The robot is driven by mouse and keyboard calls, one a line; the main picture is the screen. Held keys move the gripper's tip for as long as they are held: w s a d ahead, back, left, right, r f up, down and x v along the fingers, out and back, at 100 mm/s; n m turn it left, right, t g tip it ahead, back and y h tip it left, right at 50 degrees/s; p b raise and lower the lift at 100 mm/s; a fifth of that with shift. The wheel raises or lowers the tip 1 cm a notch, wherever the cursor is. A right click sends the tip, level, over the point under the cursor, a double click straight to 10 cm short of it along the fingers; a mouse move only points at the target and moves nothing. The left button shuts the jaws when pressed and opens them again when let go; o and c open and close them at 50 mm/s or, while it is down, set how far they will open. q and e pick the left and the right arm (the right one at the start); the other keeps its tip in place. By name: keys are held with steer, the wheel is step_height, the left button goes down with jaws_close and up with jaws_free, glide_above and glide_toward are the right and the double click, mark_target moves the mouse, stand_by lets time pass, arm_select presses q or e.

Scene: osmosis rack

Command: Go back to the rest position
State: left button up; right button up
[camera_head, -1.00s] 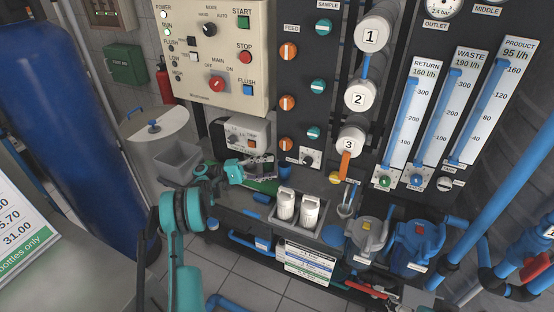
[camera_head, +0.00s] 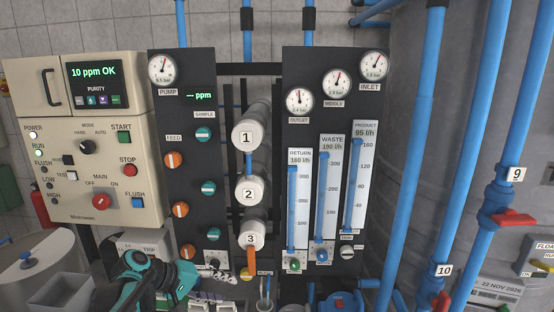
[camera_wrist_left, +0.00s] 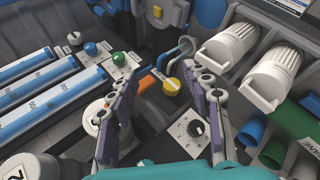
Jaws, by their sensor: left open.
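My left gripper (camera_head: 218,274) is low in the head view, at the foot of the dark panel, near a black knob (camera_head: 213,261). Its teal arm comes in from the bottom left. In the left wrist view my left gripper (camera_wrist_left: 164,82) has its two purple-padded fingers spread apart, with nothing between them. Beyond the fingers are a yellow knob (camera_wrist_left: 171,86) and a black knob on a light plate (camera_wrist_left: 186,140). My right gripper does not show in either view.
The control box (camera_head: 85,150) stands left and the flow tubes (camera_head: 326,200) right of filter housings 1 to 3 (camera_head: 250,185). Blue pipes (camera_head: 475,150) run down the right. White cartridges (camera_wrist_left: 270,70) stand close by in the wrist view.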

arm_select(q)
steer(key=s+a+f+m+t+y, duration=0.1)
steer(key=s+y, duration=0.3)
steer(key=s, duration=0.7)
steer(key=s+a+f+m+y, duration=0.1)
steer(key=s+f+m+y, duration=0.3)
steer(key=s, duration=0.8)
steer(key=shift+a+f+t+y, duration=0.25)
steer(key=shift+f+t+y, duration=0.05)
steer(key=shift+f+t, duration=0.1)
stand_by(1.5)
